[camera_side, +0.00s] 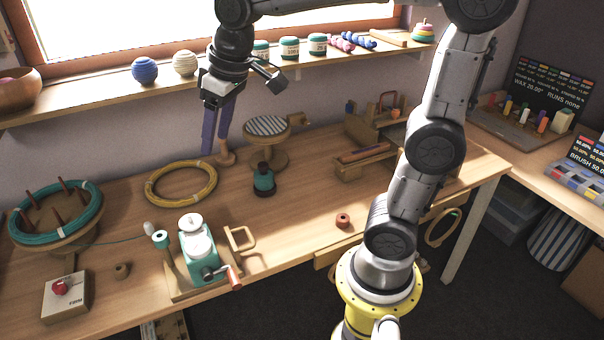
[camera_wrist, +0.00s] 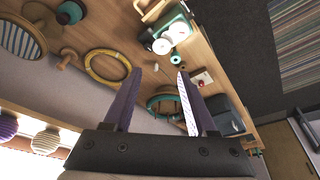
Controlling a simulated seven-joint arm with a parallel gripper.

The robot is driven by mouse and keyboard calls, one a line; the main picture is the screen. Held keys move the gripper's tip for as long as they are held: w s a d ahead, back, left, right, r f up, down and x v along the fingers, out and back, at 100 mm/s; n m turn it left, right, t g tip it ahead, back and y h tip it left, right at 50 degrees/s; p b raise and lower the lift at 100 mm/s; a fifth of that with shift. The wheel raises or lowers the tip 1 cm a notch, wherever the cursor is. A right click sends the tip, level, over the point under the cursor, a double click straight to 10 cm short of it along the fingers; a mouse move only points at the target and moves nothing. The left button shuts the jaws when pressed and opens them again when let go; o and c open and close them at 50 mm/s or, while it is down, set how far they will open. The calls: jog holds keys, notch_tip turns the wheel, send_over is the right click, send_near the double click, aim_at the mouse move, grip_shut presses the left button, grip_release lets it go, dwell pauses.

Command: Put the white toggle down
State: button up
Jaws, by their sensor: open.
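A small white oval piece (camera_side: 150,228), which looks like the white toggle, is on the bench beside the teal spool of the winding machine, at the end of a thin teal line. In the wrist view my gripper (camera_wrist: 158,72) is open and nothing sits between the fingers. The gripper is well apart from the white piece, behind and to its right.
The teal winding machine (camera_side: 198,252) with a red handle stands at the front. A yellow ring (camera_side: 157,201), a dark teal spool (camera_side: 264,182) and a striped round stand (camera_side: 268,127) are near my gripper. A teal coil (camera_side: 16,232) lies left. The shelf (camera_side: 105,90) runs behind.

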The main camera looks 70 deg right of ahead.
jog(key=s+f+t, duration=0.1)
jog(key=s+f, duration=0.1)
jog(key=s, duration=0.6)
jog(key=s+f, duration=0.3)
jog(key=s, duration=0.5)
jog(key=shift+f+t, duration=0.3)
jog(key=shift+t, duration=0.1)
